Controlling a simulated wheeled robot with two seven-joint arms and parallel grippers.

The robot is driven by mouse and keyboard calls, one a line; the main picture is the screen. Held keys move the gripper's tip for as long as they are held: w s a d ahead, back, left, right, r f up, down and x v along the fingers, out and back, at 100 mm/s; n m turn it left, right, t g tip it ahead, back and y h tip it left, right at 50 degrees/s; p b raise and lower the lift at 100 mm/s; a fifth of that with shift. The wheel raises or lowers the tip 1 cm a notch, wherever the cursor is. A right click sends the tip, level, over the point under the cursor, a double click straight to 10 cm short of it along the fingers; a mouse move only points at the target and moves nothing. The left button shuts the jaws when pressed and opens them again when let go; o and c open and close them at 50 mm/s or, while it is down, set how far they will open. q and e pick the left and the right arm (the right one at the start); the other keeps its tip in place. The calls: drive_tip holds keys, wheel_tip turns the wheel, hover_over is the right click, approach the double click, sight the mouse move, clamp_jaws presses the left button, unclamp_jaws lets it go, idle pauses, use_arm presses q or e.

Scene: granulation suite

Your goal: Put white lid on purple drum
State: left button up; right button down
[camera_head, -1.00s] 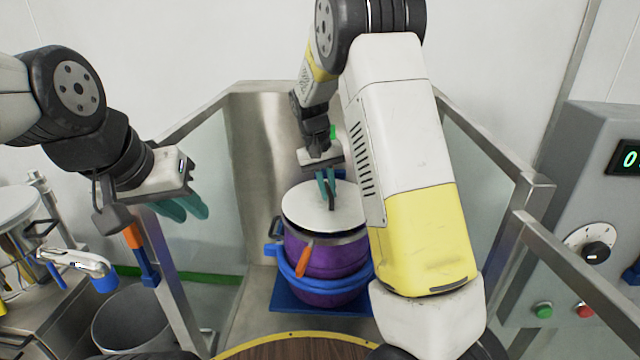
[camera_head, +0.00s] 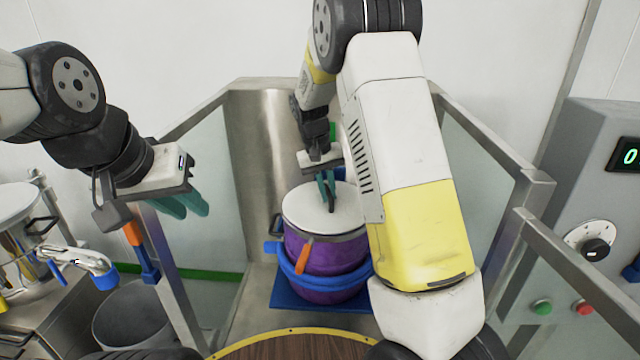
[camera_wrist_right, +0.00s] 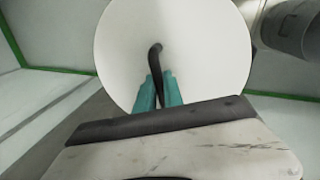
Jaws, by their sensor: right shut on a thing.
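The white lid (camera_head: 308,212) is a round disc with a dark handle. It lies over the mouth of the purple drum (camera_head: 318,259), and from this angle I cannot tell whether it is fully seated. The drum has blue bands and an orange lever. My right gripper (camera_head: 326,190), with teal fingers, is shut on the lid's dark handle from above. In the right wrist view the handle stands between the fingers (camera_wrist_right: 158,90) over the lid (camera_wrist_right: 190,50); the drum is hidden there. My left gripper (camera_head: 182,205) hangs at the left, away from the drum; its finger gap is unclear.
The drum stands on a blue platform (camera_head: 290,303) inside a metal-framed enclosure with clear side panels. A grey control box (camera_head: 590,220) stands at the right. A grey bin (camera_head: 130,318) and steel equipment are at the left.

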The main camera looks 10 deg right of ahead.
sight(322, 203)
drive_tip(key=shift+f, duration=0.2)
drive_tip(key=c, duration=1.4)
unclamp_jaws()
drive_tip(key=shift+a+r, duration=0.25)
drive_tip(key=shift+r, duration=1.05)
drive_tip(key=shift+a+r, duration=0.3)
drive_tip(key=shift+r, duration=0.95)
drive_tip(key=shift+a+r, duration=0.25)
drive_tip(key=shift+r, duration=1.05)
drive_tip(key=shift+s, duration=0.1)
